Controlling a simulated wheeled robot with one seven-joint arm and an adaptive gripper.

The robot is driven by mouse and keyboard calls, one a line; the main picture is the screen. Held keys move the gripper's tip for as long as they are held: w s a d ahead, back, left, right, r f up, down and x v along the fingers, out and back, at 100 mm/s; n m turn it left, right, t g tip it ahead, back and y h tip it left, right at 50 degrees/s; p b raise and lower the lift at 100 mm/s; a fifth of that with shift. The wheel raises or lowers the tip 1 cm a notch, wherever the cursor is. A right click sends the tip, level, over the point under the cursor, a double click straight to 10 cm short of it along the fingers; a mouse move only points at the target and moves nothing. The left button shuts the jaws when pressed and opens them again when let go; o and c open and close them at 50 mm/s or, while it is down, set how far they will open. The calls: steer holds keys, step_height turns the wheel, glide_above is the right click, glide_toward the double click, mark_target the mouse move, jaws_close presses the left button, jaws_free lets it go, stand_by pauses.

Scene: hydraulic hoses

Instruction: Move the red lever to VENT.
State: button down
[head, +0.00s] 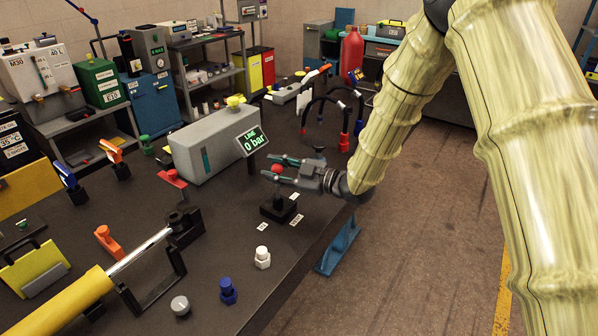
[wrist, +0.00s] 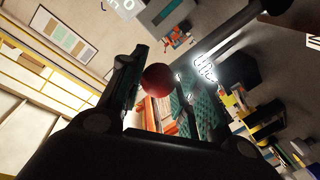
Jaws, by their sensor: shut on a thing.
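The red lever is a short post with a round red knob (head: 277,169) on a dark square base (head: 279,209) near the table's right edge. Small white labels lie around the base; their words are too small to read. My gripper (head: 273,171) reaches in from the right, with its fingers on either side of the knob and shut on it. The wrist view shows the red knob (wrist: 157,79) between the two fingers near their tips. The lever's post looks about upright in the head view.
Behind the lever stands a grey box (head: 215,140) with a display (head: 251,141) reading "LINE 0 bar". Black hoses (head: 322,98) loop behind my gripper. White (head: 262,258) and blue (head: 228,291) fittings stand in front, and a yellow cylinder (head: 65,305) lies at front left.

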stand_by(0.4)
steer(key=c, duration=1.1)
jaws_free()
steer(key=shift+a, duration=0.1)
steer(key=f+v, duration=0.1)
steer(key=v, duration=1.1)
steer(key=shift+r, duration=0.45)
